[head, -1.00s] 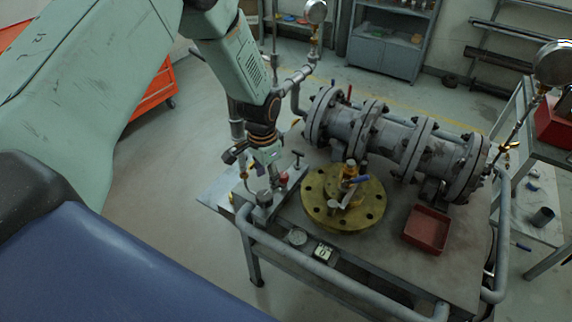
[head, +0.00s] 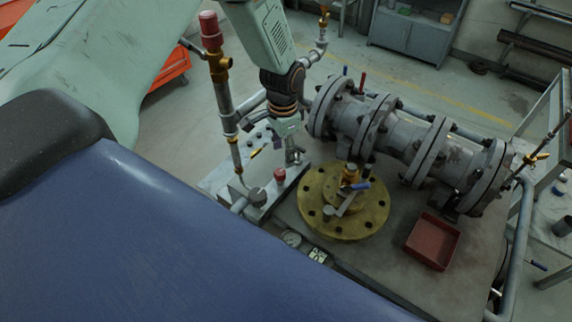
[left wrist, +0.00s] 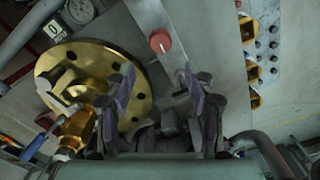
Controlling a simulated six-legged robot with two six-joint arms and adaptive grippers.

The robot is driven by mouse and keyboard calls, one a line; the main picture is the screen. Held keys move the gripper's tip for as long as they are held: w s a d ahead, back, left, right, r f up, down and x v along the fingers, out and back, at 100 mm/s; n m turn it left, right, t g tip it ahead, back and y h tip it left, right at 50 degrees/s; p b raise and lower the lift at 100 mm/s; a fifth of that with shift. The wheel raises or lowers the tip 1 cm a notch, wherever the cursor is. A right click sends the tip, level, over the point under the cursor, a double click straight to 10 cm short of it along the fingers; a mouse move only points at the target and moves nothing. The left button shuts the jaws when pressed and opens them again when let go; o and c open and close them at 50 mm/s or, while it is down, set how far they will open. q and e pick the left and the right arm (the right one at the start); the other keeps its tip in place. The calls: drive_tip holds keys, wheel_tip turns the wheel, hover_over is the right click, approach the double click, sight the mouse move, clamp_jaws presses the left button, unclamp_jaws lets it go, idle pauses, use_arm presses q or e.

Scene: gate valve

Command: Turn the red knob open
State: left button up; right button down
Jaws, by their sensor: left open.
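The red knob (head: 280,174) sits on a grey metal block at the left end of the workbench. In the left wrist view the red knob (left wrist: 160,41) shows at upper middle, with a light mark across its top. My left gripper (head: 291,136) points down above the bench, just beyond the knob in the head view. In the left wrist view its two purple-padded fingers (left wrist: 159,78) are spread apart, with nothing held between them. The knob shows past the fingertips, apart from them. My right gripper is in neither view.
A brass flange (head: 375,217) with a blue-handled valve stands right of the knob. A large grey flanged pipe (head: 402,142) lies behind it. A red tray (head: 433,241) is at the right. A red-capped upright pipe (head: 221,85) stands left of my gripper.

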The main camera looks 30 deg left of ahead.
sight(280, 171)
use_arm(q)
drive_tip(key=f, duration=0.4)
drive_tip(key=s+f, duration=0.1)
drive_tip(key=f, duration=0.1)
drive_tip(key=shift+a+f, duration=0.2)
drive_tip(key=shift+f, duration=0.15)
drive_tip(key=shift+w+d+f, duration=0.1)
drive_tip(key=shift+w+f, duration=0.1)
drive_tip(key=shift+f, duration=0.3)
drive_tip(key=shift+s+a+r, duration=0.1)
drive_tip(key=shift+s+a, duration=0.1)
drive_tip(key=shift+a, duration=0.1)
drive_tip(key=shift+w+d, duration=0.25)
drive_tip(key=c, duration=0.6)
drive_tip(key=shift+s+a, duration=0.1)
drive_tip(key=shift+s, duration=0.05)
clamp_jaws()
